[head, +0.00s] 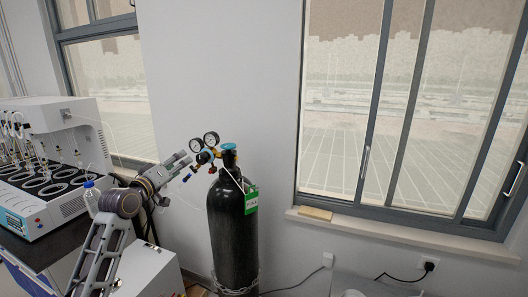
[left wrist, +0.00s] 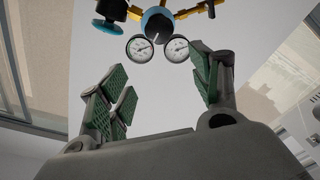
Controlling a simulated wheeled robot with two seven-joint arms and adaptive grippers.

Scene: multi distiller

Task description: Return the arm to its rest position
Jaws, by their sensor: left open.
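My left arm comes in from the lower left in the head view, and its gripper (head: 181,164) is raised just left of the gas cylinder's regulator. In the left wrist view the two green-padded fingers of the left gripper (left wrist: 160,95) are spread apart with nothing between them. The regulator with its two round gauges (head: 204,144) sits on top of the black gas cylinder (head: 232,225). In the left wrist view the gauges (left wrist: 158,48) show beyond the fingertips, apart from them. My right gripper is in neither view.
A white multi-position distiller (head: 50,160) stands on the dark bench at the left. A capped clear bottle (head: 91,197) stands at the bench's right end. A white box (head: 148,268) is below the arm.

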